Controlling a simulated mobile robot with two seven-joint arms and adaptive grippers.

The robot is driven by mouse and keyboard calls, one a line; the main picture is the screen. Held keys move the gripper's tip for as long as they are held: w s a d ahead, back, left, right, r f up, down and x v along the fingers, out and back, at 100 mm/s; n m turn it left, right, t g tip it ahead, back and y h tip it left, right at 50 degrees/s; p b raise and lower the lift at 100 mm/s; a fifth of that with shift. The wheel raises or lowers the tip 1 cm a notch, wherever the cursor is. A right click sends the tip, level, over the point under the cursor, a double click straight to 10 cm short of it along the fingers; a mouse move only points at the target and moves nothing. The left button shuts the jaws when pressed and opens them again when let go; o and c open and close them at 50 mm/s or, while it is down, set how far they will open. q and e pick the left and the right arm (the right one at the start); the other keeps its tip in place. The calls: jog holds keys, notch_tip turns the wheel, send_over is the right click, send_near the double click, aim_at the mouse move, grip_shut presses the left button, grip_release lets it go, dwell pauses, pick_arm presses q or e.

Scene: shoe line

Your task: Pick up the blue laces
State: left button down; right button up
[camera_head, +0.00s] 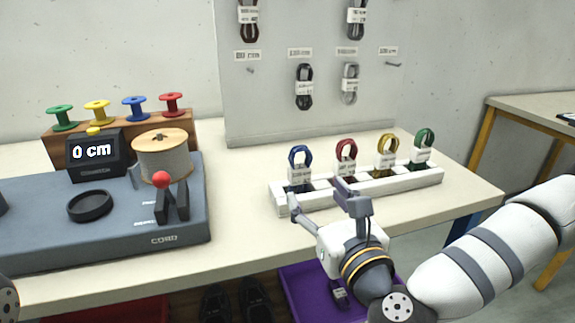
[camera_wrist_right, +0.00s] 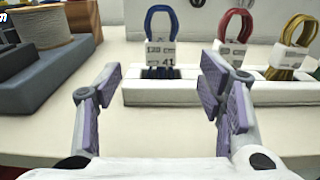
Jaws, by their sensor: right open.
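The blue laces (camera_head: 299,157) stand upright in the leftmost slot of a white rack on the table, with a white paper band around them. They also show in the right wrist view (camera_wrist_right: 161,27), with "120 cm 41" on the band. My right gripper (camera_head: 318,196) is open and empty in front of the rack's left part. In the right wrist view its fingers (camera_wrist_right: 158,95) are spread wide, with the blue laces beyond and between them, apart from both. My left gripper is not in view; only a bit of my left arm shows at the lower left edge.
The white rack (camera_head: 408,184) also holds red (camera_head: 346,151), yellow (camera_head: 387,148) and green laces (camera_head: 424,142). A grey cord-measuring station (camera_head: 120,232) with a spool stands left. A pegboard (camera_head: 275,115) with hanging laces is behind. A purple bin (camera_head: 300,285) is below the table edge.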

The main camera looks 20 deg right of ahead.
aim_at(301, 171)
jog(key=shift+w+a+r, duration=0.1)
jog(key=shift+w+r, duration=0.5)
jog(key=shift+w, duration=0.2)
jog(key=w, duration=0.5)
jog(key=w+f, duration=0.1)
jog(key=w, duration=0.2)
jog(key=shift+w, duration=0.3)
jog(key=c, duration=1.1)
